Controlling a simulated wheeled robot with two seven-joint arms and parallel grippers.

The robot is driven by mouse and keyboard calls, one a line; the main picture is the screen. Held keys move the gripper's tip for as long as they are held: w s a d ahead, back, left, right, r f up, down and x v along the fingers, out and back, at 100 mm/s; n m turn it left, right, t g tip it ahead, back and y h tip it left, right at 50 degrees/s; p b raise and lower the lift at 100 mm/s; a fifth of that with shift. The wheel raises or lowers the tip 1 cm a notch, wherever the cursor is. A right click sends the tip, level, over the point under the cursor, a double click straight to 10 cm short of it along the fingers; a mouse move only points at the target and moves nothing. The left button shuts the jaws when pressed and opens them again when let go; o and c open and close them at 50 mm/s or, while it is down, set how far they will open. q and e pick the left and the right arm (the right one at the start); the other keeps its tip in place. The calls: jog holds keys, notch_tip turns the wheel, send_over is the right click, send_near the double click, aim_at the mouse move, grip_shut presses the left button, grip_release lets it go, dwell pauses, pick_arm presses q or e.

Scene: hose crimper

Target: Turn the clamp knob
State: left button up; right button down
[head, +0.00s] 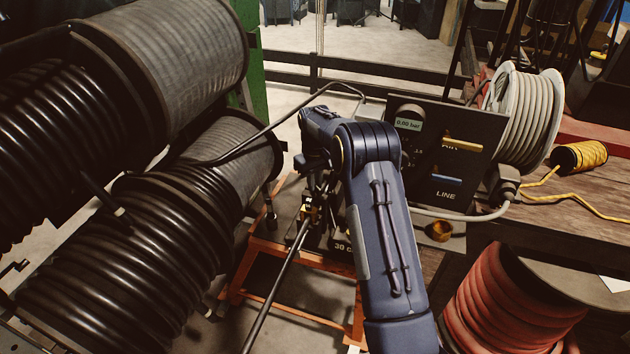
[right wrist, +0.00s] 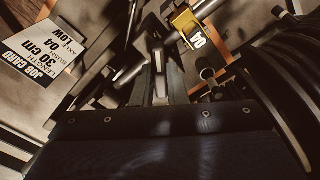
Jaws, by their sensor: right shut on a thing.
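My right gripper (head: 316,190) reaches down over the dark tooling on an orange-framed stand (head: 292,318). In the right wrist view its fingers (right wrist: 158,72) are shut on a small dark metal part in the middle, which seems to be the clamp knob; the fingers hide most of it. A grey metal bar (right wrist: 130,74) shows just left of the fingers. A yellow block marked 04 (right wrist: 187,22) is above and right of the fingers. In the head view my forearm covers much of the tooling. My left gripper is not in view.
Large black hose reels (head: 120,245) crowd the left. A dark panel (head: 470,130) with a 0.00 bar display and yellow and blue levers stands right of my arm. A white hose reel (head: 522,110) and a red hose coil (head: 510,310) are farther right. A job card (right wrist: 45,50) lies left.

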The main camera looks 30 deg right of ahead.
jog(key=m, duration=0.6)
jog(key=shift+w+r+m, duration=0.1)
jog(key=shift+m, duration=0.2)
jog(key=m+p, duration=0.1)
jog(key=m, duration=0.9)
jog(key=shift+m, duration=0.4)
jog(key=m, duration=0.4)
jog(key=shift+m+p, duration=0.35)
jog(key=shift+m, duration=0.35)
jog(key=c, duration=1.4)
grip_release()
jog(key=shift+c, duration=0.2)
